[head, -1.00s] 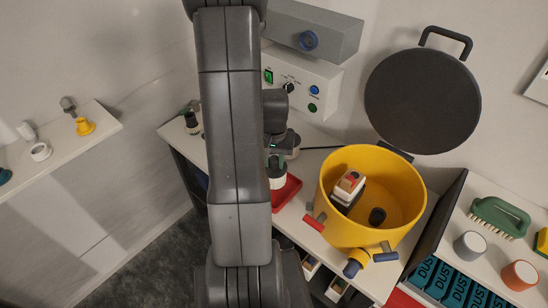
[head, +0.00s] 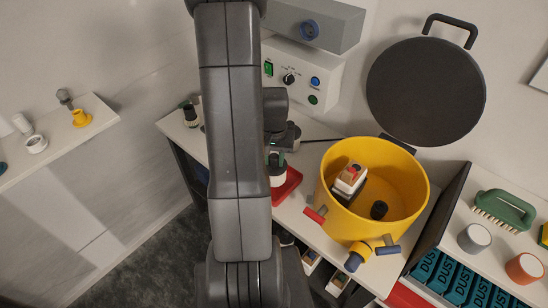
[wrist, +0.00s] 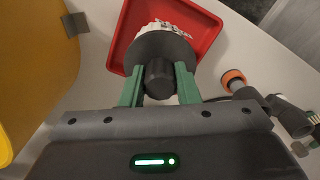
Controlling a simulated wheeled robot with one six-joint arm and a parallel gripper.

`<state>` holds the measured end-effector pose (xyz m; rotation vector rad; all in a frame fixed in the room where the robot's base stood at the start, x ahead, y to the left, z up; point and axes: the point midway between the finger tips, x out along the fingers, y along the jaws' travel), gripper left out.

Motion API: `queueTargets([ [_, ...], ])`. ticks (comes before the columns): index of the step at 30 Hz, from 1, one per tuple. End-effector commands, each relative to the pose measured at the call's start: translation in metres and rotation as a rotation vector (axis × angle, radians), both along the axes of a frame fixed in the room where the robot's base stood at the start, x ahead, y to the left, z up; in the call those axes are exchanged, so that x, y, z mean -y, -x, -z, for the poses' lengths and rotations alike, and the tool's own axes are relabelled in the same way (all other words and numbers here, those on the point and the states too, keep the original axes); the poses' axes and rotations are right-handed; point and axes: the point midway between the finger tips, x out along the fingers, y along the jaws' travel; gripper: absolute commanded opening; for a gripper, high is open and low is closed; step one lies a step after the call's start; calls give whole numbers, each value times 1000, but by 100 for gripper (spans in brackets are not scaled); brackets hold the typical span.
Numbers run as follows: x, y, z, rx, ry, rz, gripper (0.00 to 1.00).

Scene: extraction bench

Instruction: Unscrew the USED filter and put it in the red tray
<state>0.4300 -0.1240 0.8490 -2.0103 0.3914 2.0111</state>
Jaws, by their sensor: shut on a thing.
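My gripper (wrist: 159,85) has green fingers shut on the dark knob (wrist: 160,76) of a filter. The filter has a dark round cap and a white body (wrist: 164,28) with dark marks that I cannot read. In the head view the filter (head: 277,179) shows beside my arm, partly hidden by it. The red tray (wrist: 205,32) lies beneath and behind the filter in the wrist view, and the tray (head: 291,184) shows right of the filter in the head view. I cannot tell whether the filter touches the tray floor.
The open yellow drum (head: 408,216) stands right of the tray, with a white-and-red device (head: 349,180) and a black knob (head: 379,210) inside. Its dark lid (head: 425,97) leans behind. A control box (head: 300,82) stands at the back. A dark-capped item (head: 190,115) stands left of my arm.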

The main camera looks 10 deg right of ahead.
Motion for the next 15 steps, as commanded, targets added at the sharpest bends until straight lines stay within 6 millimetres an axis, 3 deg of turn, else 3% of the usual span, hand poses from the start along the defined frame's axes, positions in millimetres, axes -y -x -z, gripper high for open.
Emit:
queueTargets([
  [2, 0, 0, 3, 0, 0, 0, 0],
  [3, 0, 0, 3, 0, 0, 0, 30],
  [7, 0, 0, 2, 0, 0, 0, 54],
  [15, 0, 0, 2, 0, 0, 0, 54],
])
